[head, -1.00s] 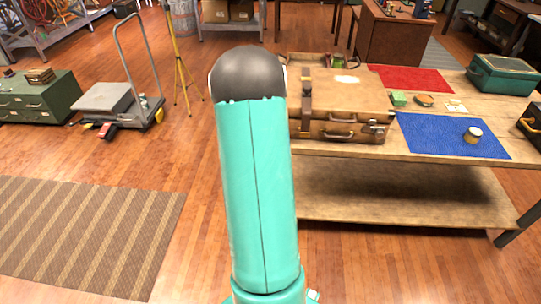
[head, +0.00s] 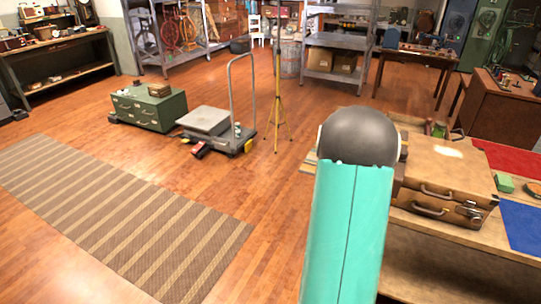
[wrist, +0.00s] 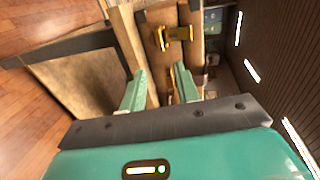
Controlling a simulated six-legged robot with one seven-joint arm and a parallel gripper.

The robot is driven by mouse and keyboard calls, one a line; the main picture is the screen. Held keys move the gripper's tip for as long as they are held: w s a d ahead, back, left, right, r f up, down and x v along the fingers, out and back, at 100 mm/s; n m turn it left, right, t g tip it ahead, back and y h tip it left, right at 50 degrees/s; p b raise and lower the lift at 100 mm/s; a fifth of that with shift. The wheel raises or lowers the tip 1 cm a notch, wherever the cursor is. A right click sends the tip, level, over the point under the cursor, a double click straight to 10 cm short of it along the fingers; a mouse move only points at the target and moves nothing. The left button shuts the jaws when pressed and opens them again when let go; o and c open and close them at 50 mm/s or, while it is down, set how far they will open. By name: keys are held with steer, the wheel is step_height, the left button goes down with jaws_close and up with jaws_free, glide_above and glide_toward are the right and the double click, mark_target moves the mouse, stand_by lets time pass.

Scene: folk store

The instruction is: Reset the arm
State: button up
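My arm's teal link with a dark round joint stands up in the head view, in front of the workbench. My gripper is hidden behind it there. In the wrist view my gripper (wrist: 158,88) shows two teal fingers spread apart with nothing held between them. Beyond the fingers is the side of a brown suitcase (wrist: 178,55) with a brass latch; I cannot tell the exact gap. In the head view the brown suitcase (head: 445,176) lies on the wooden workbench (head: 440,236), partly behind my arm.
Floor around the striped rug (head: 120,215) is open.

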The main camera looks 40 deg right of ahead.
steer(key=w+a+r+n+t+y, duration=0.2)
steer(key=w+a+r+n+y, duration=0.2)
steer(key=w+a+r+n, duration=0.5)
steer(key=w+a+r+n+t+y, duration=0.1)
steer(key=w+a+r+n+y, duration=0.35)
steer(key=a, duration=0.75)
steer(key=a+r+n+y, duration=0.35)
steer(key=a+n, duration=0.45)
steer(key=a, duration=0.5)
steer(key=s+a+r+n+g+y, duration=0.2)
steer(key=s+a+r+n+g, duration=0.1)
steer(key=s+a+n, duration=0.6)
steer(key=s+a+r, duration=0.1)
steer(key=s+a, duration=0.1)
steer(key=s, duration=0.1)
steer(key=shift+a+n, duration=0.15)
steer(key=shift+n, duration=0.2)
